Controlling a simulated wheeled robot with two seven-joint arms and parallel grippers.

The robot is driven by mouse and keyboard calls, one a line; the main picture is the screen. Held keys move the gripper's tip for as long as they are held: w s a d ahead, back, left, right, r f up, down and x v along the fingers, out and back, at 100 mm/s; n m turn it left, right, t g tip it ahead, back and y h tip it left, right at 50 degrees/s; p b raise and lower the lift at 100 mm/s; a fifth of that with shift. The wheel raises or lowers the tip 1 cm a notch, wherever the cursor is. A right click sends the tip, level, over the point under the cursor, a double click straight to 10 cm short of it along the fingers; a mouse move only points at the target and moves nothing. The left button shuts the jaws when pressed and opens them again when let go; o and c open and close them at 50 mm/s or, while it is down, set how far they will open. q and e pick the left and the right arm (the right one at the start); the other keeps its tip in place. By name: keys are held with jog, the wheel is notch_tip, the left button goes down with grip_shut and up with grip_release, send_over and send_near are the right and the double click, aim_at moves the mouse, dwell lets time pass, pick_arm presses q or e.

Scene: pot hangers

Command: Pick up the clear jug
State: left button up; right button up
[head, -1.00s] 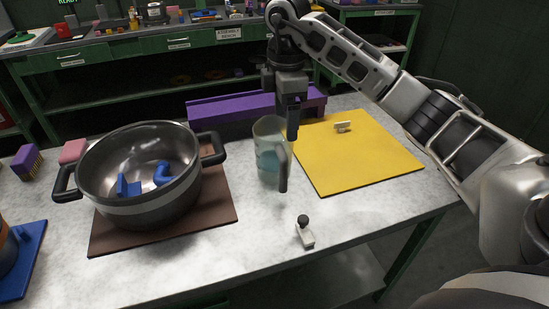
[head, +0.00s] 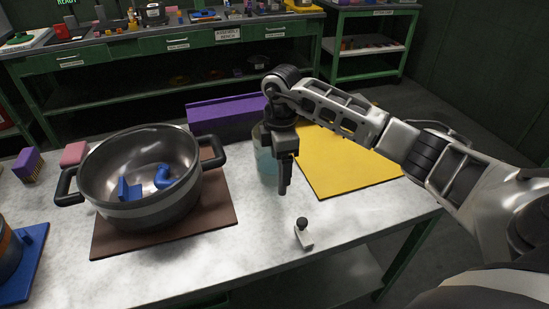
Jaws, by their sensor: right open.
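The clear jug (head: 264,166) stands on the table at the middle, with a bluish tint low in it. Most of it, including its handle, is hidden behind my right gripper. My right gripper (head: 284,188) is open and points down in front of the jug's right side, its fingers low near the jug. I cannot tell whether the fingers touch the jug or straddle its handle. My left gripper is not in view.
A steel pot (head: 137,205) with blue pieces inside stands on a brown board (head: 212,215) to the left. A yellow mat (head: 350,168) lies to the right and a purple rail (head: 222,117) behind. A small grey hook-like piece (head: 303,233) lies in front on clear tabletop.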

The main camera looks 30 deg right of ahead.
jog(key=c, duration=1.3)
jog(key=shift+r, duration=0.1)
jog(key=shift+c, duration=0.4)
jog(key=shift+r, duration=0.1)
